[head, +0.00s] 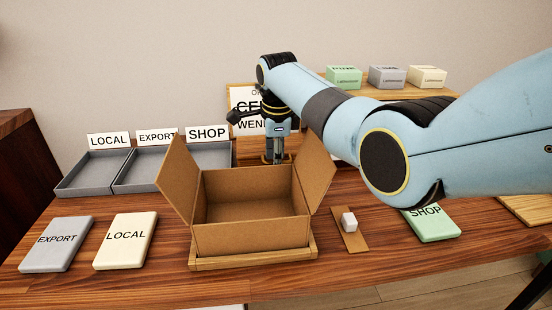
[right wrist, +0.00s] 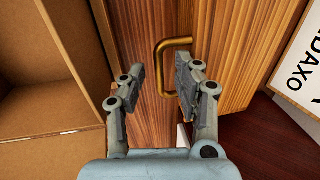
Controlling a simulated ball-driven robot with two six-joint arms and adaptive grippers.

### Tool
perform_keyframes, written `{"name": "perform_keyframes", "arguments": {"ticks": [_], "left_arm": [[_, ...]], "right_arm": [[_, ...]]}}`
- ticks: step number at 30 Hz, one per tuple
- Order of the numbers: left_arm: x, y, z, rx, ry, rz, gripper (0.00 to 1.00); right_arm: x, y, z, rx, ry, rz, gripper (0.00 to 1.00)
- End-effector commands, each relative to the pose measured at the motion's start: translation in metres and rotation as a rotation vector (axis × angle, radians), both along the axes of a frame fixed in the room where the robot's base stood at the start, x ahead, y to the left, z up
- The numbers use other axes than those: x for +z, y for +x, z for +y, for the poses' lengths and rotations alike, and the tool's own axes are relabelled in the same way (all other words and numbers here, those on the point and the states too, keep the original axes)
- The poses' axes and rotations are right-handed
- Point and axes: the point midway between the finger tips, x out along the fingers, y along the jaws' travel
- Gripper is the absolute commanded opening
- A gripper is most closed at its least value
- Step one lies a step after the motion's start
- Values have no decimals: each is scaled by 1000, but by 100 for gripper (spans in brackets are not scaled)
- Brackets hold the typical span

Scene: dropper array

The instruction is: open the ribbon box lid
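A wooden box with a striped lid (right wrist: 235,50), which I take to be the ribbon box, shows in the right wrist view. A brass handle (right wrist: 177,41) stands on it. The lid looks shut. In the head view the box is mostly hidden behind the open cardboard carton. My right gripper (right wrist: 163,75) is open, its two fingers pointing toward the handle with a gap between them. I cannot tell whether they touch it. In the head view the right gripper (head: 278,158) points down behind the carton. My left gripper is not in view.
The open cardboard carton (head: 250,238) stands close in front of the gripper, flaps spread. Grey trays (head: 92,172) are at the left. EXPORT (head: 56,245), LOCAL (head: 125,242) and SHOP (head: 434,226) blocks lie on the table.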

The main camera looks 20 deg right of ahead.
Motion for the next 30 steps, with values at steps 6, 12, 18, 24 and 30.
{"name": "perform_keyframes", "arguments": {"ticks": [6,12,18,24,30], "left_arm": [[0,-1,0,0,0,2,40],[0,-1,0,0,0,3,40],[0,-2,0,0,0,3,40],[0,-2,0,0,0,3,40],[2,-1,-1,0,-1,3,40]], "right_arm": [[0,0,0,0,0,0,32],[0,0,0,0,0,0,9],[0,0,0,0,0,0,0],[0,0,0,0,0,0,0],[2,0,0,1,1,1,0]]}}
